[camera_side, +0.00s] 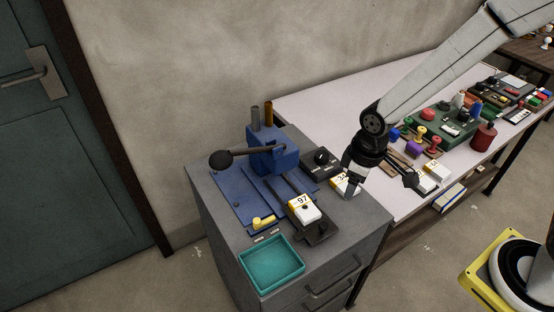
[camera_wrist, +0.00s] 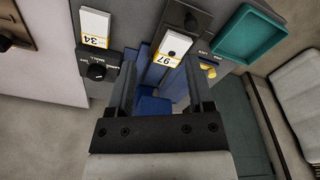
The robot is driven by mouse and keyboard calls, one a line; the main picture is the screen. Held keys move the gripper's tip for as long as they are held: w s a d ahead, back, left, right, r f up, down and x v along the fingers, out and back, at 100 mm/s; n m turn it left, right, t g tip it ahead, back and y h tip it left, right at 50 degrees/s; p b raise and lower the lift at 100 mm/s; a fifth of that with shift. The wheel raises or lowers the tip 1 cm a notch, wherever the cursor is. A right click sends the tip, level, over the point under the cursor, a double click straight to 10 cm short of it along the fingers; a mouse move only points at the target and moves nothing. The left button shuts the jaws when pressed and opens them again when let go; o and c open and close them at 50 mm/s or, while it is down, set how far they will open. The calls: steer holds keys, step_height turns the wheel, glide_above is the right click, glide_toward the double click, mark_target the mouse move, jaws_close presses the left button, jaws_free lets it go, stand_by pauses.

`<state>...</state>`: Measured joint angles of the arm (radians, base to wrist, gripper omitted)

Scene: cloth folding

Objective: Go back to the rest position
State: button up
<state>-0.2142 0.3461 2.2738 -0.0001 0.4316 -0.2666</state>
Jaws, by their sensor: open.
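My gripper (camera_side: 380,182) hangs above the right side of the grey cabinet, near the table's edge, with its two fingers spread apart and nothing between them. It also shows in the wrist view (camera_wrist: 160,72). A white card marked 97 (camera_side: 303,208) lies on a dark plate beside the blue press; it also shows in the wrist view (camera_wrist: 171,49). A second card marked 34 (camera_wrist: 95,27) lies by a black-knobbed block; my gripper partly covers it in the side view. No cloth is visible.
The blue press (camera_side: 272,152) has a long black-knobbed lever (camera_side: 222,159). A teal tray (camera_side: 241,258) sits at the cabinet's front. The black-knobbed block (camera_side: 321,164) is close to my gripper. The pale table (camera_side: 330,98) holds several stamps and cards at right.

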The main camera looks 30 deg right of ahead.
steer(key=s+d+r+m+t, duration=0.1)
steer(key=s+d+r+m, duration=0.3)
steer(key=d, duration=0.3)
steer(key=shift+s+d+r+m+t, duration=0.2)
steer(key=shift+s+m+t, duration=0.1)
steer(key=shift+s+m, duration=0.55)
